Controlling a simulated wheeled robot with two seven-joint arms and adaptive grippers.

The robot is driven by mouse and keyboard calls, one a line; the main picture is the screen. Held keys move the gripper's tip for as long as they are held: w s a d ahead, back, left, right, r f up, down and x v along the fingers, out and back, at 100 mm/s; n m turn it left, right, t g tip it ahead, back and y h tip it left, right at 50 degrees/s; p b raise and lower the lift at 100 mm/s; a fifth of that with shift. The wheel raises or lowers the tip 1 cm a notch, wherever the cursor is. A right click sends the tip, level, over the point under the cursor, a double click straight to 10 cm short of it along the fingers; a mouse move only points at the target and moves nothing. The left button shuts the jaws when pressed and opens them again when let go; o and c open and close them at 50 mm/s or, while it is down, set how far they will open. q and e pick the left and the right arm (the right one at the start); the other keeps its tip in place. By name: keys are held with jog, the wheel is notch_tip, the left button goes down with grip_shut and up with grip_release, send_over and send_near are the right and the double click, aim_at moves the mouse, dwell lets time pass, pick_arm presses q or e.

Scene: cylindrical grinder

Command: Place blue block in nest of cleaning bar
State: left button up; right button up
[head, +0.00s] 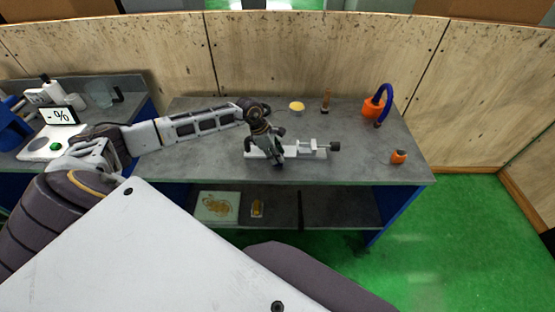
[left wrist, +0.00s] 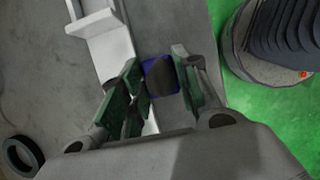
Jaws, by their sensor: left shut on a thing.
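The blue block (left wrist: 149,68) has blue edges and a dark face in the left wrist view. My left gripper (left wrist: 158,78) is shut on it, one green-padded finger on each side. In the head view the gripper (head: 275,160) points down at the left part of a white bar fixture (head: 300,154) on the grey bench, and the block cannot be made out. The white bar also shows in the left wrist view (left wrist: 112,45), running beneath the gripper and beside the block. The nest is not clearly visible, and I cannot tell whether the block touches the bar. My right gripper is out of view.
The grey bench (head: 370,165) also holds a yellow-topped bowl (head: 297,107), a brown-handled brush (head: 326,101), an orange device with a blue hose (head: 373,108) and a small orange item (head: 398,157).

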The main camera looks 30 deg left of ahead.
pick_arm(q)
jog(key=shift+r, duration=0.9)
notch_tip(320, 180, up, 7)
jog(key=shift+f+b, duration=0.1)
jog(key=shift+b, duration=0.6)
jog(key=shift+r, duration=0.7)
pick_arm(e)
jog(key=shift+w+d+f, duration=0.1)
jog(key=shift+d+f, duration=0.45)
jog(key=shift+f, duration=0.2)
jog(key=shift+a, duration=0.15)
